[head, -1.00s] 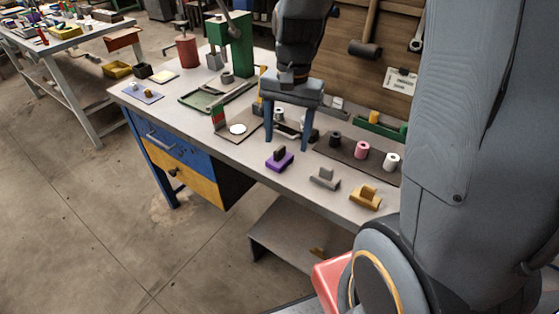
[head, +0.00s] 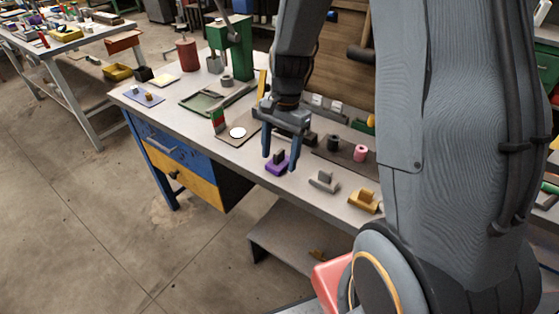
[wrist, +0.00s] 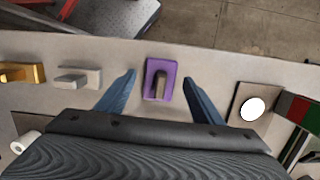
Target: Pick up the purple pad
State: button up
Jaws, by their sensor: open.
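The purple pad (head: 277,166) lies on the workbench near its front edge, with a dark upright grip on top. In the wrist view the purple pad (wrist: 160,79) shows between and a little beyond my two fingertips. My gripper (head: 280,163) is open and empty, with its blue fingers on either side of the pad in the head view. In the wrist view my gripper (wrist: 161,82) has a finger left and right of the pad, with gaps on both sides. I cannot tell the exact height of the fingertips above the bench.
A grey pad (head: 323,182) and a yellow pad (head: 364,201) sit to the right along the bench front. A brown board with a white disc (head: 238,132) lies to the left. Black and pink rolls (head: 360,153) stand behind. The bench's front edge is close.

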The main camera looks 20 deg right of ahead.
aim_at(280, 152)
jog(key=shift+f, duration=0.25)
jog(key=c, duration=1.2)
jog(key=shift+o, duration=0.2)
jog(key=shift+r, duration=0.1)
notch_tip(280, 152, up, 10)
jog(key=shift+f+b, duration=0.1)
jog(key=shift+b, duration=0.6)
jog(key=o, duration=0.4)
jog(key=shift+c, duration=1.3)
jog(key=shift+s, duration=0.1)
